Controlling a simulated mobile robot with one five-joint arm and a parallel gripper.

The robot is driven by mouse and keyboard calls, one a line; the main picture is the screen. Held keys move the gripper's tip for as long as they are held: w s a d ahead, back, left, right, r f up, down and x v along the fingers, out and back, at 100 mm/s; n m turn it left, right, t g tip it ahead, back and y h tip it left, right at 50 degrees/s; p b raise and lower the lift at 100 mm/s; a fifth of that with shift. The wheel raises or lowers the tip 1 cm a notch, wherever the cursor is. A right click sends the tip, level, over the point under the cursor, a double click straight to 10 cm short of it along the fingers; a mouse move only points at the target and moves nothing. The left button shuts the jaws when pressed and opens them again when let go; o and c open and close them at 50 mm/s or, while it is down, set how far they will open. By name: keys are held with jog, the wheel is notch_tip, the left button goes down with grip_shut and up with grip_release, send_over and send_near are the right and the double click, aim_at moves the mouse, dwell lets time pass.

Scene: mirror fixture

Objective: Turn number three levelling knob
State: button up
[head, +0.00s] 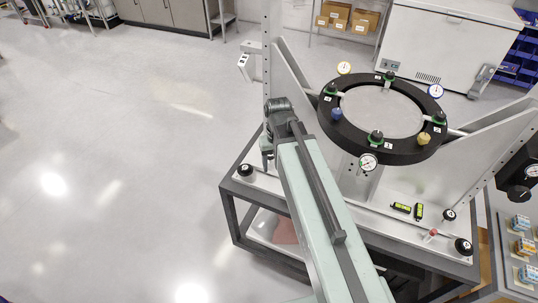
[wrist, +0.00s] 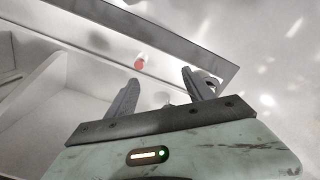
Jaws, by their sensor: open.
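A black ring mount (head: 408,153) holds a round pale mirror (head: 382,111). Small numbered tags too small to read sit on the ring beside green-based dark knobs, one at the ring's front (head: 375,138). A blue knob (head: 337,113) and a yellow knob (head: 424,138) are also on the ring. Black knobs with white tops stand on the base plate at left (head: 245,170) and right (head: 463,246). I cannot tell which is number three. My gripper (head: 267,153) is left of the ring, near the left base knob. In the wrist view my gripper (wrist: 162,84) is open and appears empty.
Upright plates flank the ring, one at left (head: 292,75). Dial gauges surround it, one at the front (head: 368,162). Open floor (head: 120,170) spreads to the left.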

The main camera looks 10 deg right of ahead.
jog(key=p, duration=0.2)
send_near(270, 158)
jog(key=w, duration=0.2)
jog(key=shift+w+d+f, duration=0.15)
jog(key=shift+w+d, duration=0.1)
jog(key=shift+w, duration=0.05)
jog(key=shift+s, duration=0.2)
jog(key=shift+f, duration=0.1)
notch_tip(270, 158, down, 8)
jog(key=b, duration=0.8)
jog(key=shift+r, duration=0.2)
grip_shut()
jog(key=shift+n, duration=1.5)
